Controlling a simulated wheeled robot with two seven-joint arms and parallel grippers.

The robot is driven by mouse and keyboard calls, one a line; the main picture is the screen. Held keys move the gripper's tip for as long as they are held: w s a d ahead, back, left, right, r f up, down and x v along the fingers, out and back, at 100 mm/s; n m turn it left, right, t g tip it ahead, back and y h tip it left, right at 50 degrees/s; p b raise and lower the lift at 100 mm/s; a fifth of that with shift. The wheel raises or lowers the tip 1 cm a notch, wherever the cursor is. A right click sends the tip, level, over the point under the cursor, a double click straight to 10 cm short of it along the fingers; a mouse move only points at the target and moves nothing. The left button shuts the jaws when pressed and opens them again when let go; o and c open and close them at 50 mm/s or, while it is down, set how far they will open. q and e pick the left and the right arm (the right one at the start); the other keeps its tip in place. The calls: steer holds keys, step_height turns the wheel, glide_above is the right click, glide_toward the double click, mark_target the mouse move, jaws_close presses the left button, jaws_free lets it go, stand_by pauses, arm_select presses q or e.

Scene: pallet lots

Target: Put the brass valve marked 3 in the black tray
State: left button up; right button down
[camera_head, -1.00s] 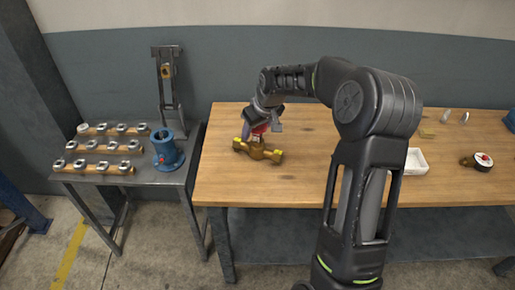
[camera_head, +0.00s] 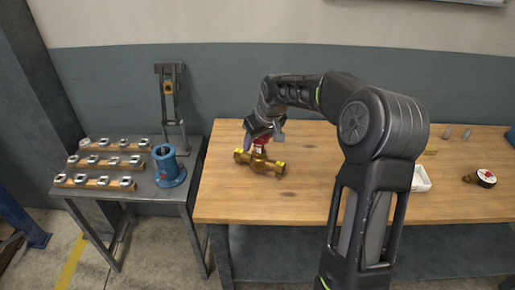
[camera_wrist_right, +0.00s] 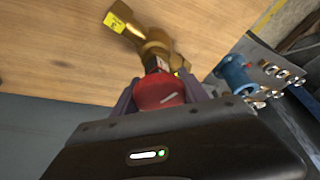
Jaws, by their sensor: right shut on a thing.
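A brass valve (camera_head: 272,165) with yellow-marked ends and a red top is at the left part of the wooden table. My right gripper (camera_head: 263,137) is above it, shut on its red top. In the right wrist view, the fingers of the gripper (camera_wrist_right: 158,95) stand on either side of the red top, and the brass body (camera_wrist_right: 150,40) extends beyond them. Its yellow tag shows there, but I cannot read the number. The valve seems slightly off the tabletop. I see no black tray; my right arm hides part of the table. My left gripper is out of view.
A white tray (camera_head: 421,180) is partly behind my right arm. A valve with a dark, red-centred wheel (camera_head: 486,178) lies at the right. A metal side table at left holds a blue flanged part (camera_head: 168,167), rows of metal pieces (camera_head: 97,162) and a stand (camera_head: 170,100).

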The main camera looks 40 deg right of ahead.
step_height(320, 180, up, 8)
steer(key=shift+f, duration=0.1)
stand_by(0.8)
